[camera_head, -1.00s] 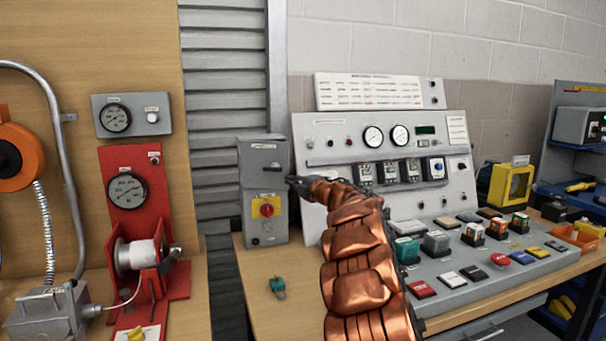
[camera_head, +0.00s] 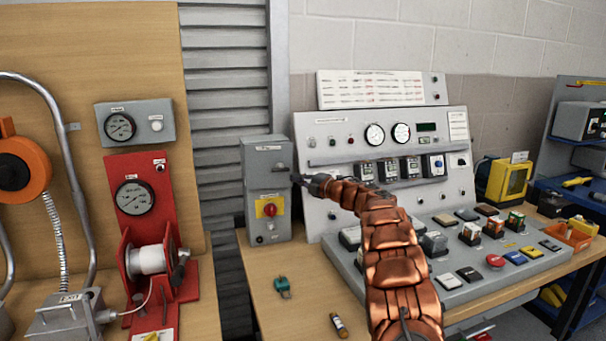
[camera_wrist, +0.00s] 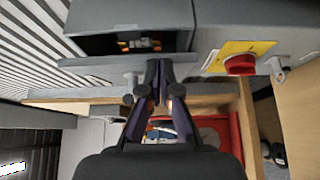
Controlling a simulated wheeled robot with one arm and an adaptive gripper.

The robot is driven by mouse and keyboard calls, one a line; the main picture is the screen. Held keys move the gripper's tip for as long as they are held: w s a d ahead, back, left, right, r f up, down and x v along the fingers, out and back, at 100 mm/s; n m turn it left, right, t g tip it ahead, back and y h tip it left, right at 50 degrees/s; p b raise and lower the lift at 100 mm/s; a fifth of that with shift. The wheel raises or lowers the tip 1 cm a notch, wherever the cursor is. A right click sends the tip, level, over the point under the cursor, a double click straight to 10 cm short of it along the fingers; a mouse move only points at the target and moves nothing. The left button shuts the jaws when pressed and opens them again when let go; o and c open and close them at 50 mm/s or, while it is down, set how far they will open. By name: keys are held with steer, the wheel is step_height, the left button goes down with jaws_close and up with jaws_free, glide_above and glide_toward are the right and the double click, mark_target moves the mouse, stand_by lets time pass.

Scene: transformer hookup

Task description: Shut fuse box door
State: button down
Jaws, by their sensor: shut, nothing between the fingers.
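The grey fuse box (camera_head: 268,222) stands upright at the back left of the bench, with a red knob on a yellow plate (camera_head: 270,207) on its lower front. Its door (camera_head: 262,162) is at the upper front. In the wrist view the fuse box (camera_wrist: 222,18) shows a dark gap with orange parts inside. The door (camera_wrist: 95,60) is seen nearly edge-on there and stands ajar. My gripper (camera_wrist: 159,66) is shut and empty, its tips close to the door edge; contact is unclear. In the head view my gripper (camera_head: 297,179) is just right of the box.
A sloped control panel (camera_head: 390,215) with gauges and buttons stands right of the box. A green connector (camera_head: 283,287) and a small cylindrical fuse (camera_head: 338,325) lie on the bench in front. A red gauge stand (camera_head: 145,225) is at the left.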

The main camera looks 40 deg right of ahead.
steer(key=w+d+p, duration=0.2)
steer(key=p, duration=0.2)
steer(key=shift+w+r+p, duration=0.1)
steer(key=shift+w+p, duration=0.1)
steer(key=shift+p, duration=0.1)
steer(key=shift+w, duration=0.1)
stand_by(0.7)
steer(key=s+d+b, duration=0.2)
steer(key=s+b, duration=0.5)
steer(key=s, duration=0.6)
